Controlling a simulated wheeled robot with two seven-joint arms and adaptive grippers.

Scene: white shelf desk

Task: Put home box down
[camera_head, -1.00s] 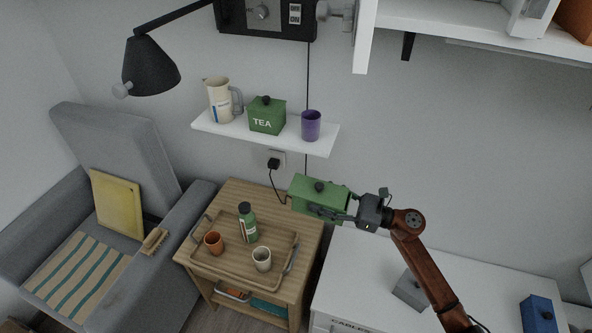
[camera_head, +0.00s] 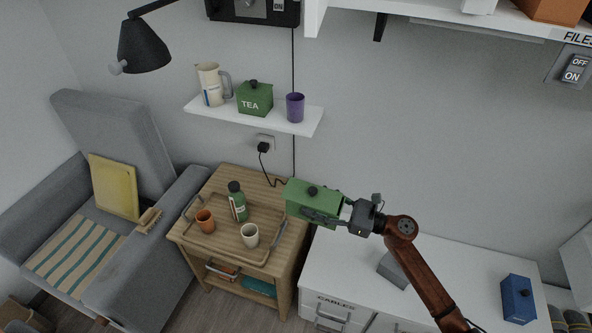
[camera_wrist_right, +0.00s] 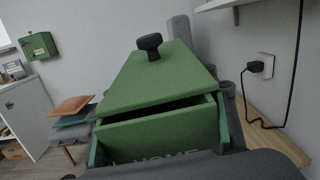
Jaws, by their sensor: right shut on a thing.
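The home box is green with a black knob on its lid. In the head view the home box (camera_head: 312,198) is held in the air by my right gripper (camera_head: 335,213), which is shut on it. It appears in front of the gap between the wooden side table (camera_head: 232,177) and the white desk (camera_head: 345,262). In the right wrist view the home box (camera_wrist_right: 160,118) fills the middle, its lid seated slightly askew with a dark gap under the edge. Lettering on its front is partly hidden. My left gripper is not in view.
A wall shelf (camera_head: 305,129) holds a jug (camera_head: 210,84), a green tea box (camera_head: 254,100) and a purple cup (camera_head: 295,107). The tray (camera_head: 215,248) holds a bottle and two cups. A grey block (camera_head: 392,270) and a blue box (camera_head: 517,299) are on the desk, with bare top between.

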